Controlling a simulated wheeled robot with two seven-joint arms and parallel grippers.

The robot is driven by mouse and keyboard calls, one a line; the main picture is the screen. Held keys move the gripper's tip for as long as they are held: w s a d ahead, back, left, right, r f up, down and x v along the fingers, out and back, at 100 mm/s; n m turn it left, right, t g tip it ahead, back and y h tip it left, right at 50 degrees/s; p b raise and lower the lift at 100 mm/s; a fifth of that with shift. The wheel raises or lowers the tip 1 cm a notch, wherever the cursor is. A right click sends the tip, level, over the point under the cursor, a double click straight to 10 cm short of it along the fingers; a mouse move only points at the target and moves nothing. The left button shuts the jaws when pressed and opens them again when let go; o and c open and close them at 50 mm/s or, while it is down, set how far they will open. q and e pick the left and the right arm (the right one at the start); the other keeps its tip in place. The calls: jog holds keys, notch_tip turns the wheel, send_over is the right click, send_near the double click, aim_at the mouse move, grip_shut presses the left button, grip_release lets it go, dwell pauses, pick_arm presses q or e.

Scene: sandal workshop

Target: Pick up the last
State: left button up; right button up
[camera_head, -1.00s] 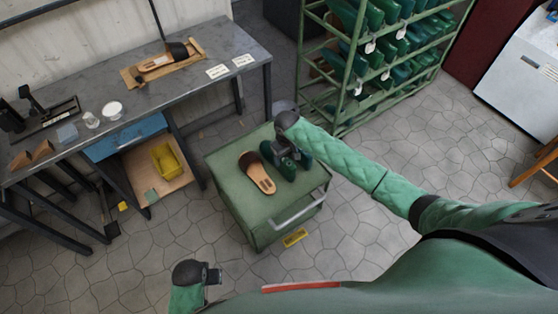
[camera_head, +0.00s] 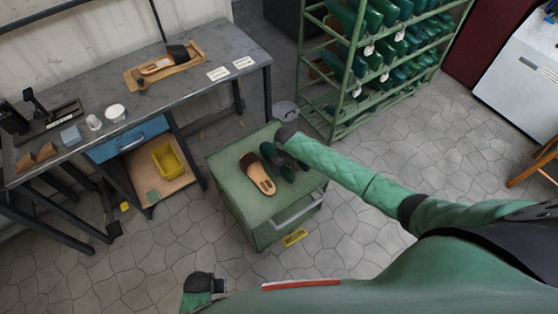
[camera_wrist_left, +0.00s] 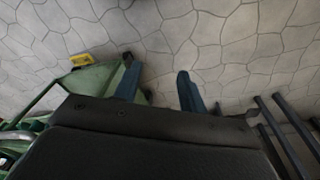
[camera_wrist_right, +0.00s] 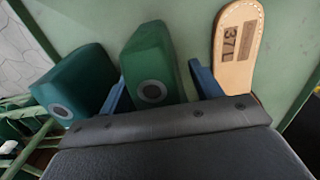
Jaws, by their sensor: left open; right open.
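Two dark green lasts stand side by side on the green cart (camera_head: 235,185); in the right wrist view one last (camera_wrist_right: 150,65) is in the middle and the other last (camera_wrist_right: 75,85) is at left. My right gripper (camera_head: 284,158) is open over them, and its fingers (camera_wrist_right: 160,88) show on either side of the middle last. In the head view my gripper partly hides the lasts. A tan sandal (camera_head: 258,175) lies beside them, its sole marked 37 L in the right wrist view (camera_wrist_right: 237,45). My left gripper (camera_wrist_left: 157,80) is open and empty above the floor.
A workbench (camera_head: 185,85) at left bears another sandal on a wooden board (camera_head: 165,65), jars and tools. A green rack (camera_head: 345,125) full of green lasts stands behind the cart. A yellow bin (camera_head: 167,158) sits under the bench.

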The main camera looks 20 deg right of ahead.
jog(key=shift+c, duration=0.4)
jog(key=c, duration=1)
jog(key=shift+o, duration=0.2)
